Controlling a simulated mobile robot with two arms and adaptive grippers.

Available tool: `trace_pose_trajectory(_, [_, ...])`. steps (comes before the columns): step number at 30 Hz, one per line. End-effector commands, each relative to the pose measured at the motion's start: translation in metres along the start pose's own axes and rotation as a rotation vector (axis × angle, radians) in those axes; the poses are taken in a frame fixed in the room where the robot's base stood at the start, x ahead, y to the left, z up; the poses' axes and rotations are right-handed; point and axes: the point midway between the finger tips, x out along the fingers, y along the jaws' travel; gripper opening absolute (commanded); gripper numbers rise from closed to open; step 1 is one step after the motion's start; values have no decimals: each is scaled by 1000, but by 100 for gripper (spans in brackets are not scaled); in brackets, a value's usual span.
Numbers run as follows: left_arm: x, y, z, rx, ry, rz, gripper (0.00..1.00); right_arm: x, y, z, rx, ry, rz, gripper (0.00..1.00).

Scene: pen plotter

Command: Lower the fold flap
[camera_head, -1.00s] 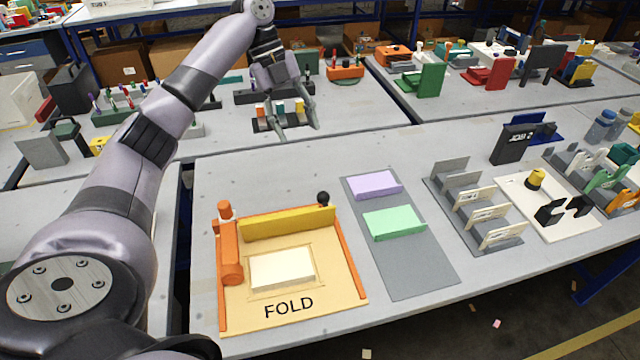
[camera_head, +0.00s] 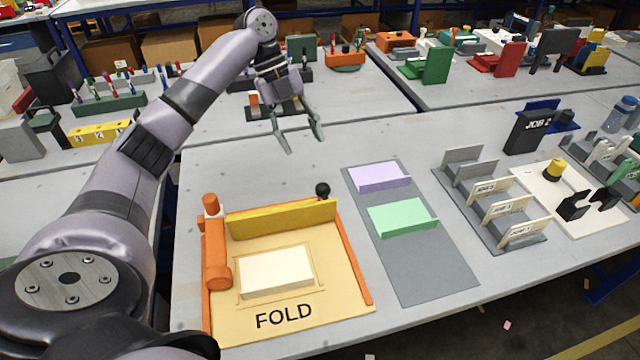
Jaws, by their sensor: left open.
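The fold station (camera_head: 340,290) is a tan board marked FOLD with orange side rails, near the front of the table. Its yellow flap (camera_head: 283,219) stands raised along the back edge. A black ball knob (camera_head: 322,190) sits at the flap's right end. A white block-like stack (camera_head: 276,273) lies in the outlined area in front of the flap. My left gripper (camera_head: 304,146) is open and empty, above the table behind the flap and clear of the knob. My right gripper is not in view.
A grey mat (camera_head: 430,270) with a purple holder (camera_head: 379,178) and a green holder (camera_head: 402,219) lies right of the station. A grey slotted rack (camera_head: 520,241) and a black JOB 2 block (camera_head: 527,133) stand farther right. The table behind the flap is clear.

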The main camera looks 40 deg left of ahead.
Motion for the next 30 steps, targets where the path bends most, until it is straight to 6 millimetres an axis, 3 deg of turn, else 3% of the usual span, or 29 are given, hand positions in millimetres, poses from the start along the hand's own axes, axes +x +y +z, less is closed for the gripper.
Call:
trace_pose_trajectory(9, [70, 1, -1, -1, 2, 4, 49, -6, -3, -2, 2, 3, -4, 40])
trace_pose_trajectory(15, [104, 0, -1, -1, 2, 2, 49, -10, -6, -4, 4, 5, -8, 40])
trace_pose_trajectory(21, [120, 0, 0, -1, 0, 0, 49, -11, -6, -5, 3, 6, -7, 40])
trace_pose_trajectory(30, [123, 0, 0, 0, 0, 0, 49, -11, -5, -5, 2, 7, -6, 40])
